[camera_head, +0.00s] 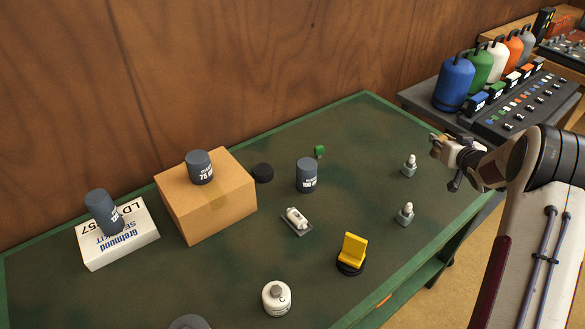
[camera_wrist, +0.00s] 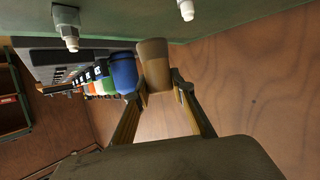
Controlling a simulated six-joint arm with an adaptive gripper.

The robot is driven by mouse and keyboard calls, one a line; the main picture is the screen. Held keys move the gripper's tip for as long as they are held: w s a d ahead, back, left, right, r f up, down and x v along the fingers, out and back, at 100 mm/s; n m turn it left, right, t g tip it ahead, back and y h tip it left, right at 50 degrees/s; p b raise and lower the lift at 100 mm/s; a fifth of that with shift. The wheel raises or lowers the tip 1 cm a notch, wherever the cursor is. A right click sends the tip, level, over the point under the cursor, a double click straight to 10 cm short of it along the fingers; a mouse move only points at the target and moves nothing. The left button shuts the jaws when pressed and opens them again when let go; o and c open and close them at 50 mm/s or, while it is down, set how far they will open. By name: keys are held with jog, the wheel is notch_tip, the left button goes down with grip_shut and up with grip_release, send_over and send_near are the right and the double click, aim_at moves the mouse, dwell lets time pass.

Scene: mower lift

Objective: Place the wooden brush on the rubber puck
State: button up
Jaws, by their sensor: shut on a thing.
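My gripper (camera_head: 443,148) is above the right edge of the green table in the head view. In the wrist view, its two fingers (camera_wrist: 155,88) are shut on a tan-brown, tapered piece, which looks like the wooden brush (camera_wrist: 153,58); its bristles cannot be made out. A plain black disc, which looks like the rubber puck (camera_head: 262,173), lies flat on the table right of the cardboard box, with nothing on it. My gripper is far to the right of this disc. A second black disc (camera_head: 351,267) lies under a yellow bracket-like piece (camera_head: 352,248).
The cardboard box (camera_head: 207,206) bears a grey cylinder (camera_head: 199,167). Another grey cylinder (camera_head: 306,175) stands near the black disc. A white carton (camera_head: 118,238), a white bottle (camera_head: 277,298) and two small bulb-like parts (camera_head: 409,165) are on the table. Colored bottles (camera_head: 455,84) stand behind my gripper.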

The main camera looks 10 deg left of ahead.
jog(key=w+a+r+n+g+y, duration=0.15)
jog(key=a+n+y, duration=0.25)
jog(key=a, duration=2.2)
jog(key=r+n+g+y, duration=0.2)
jog(key=n+g+y, duration=0.1)
jog(key=n+y, duration=0.1)
send_over(263, 169)
jog(key=shift+f+t, duration=0.15)
jog(key=shift+t, duration=0.1)
notch_tip(263, 169, down, 6)
jog(key=shift+f, duration=0.2)
jog(key=shift+f, duration=1.8)
jog(key=shift+f, duration=0.15)
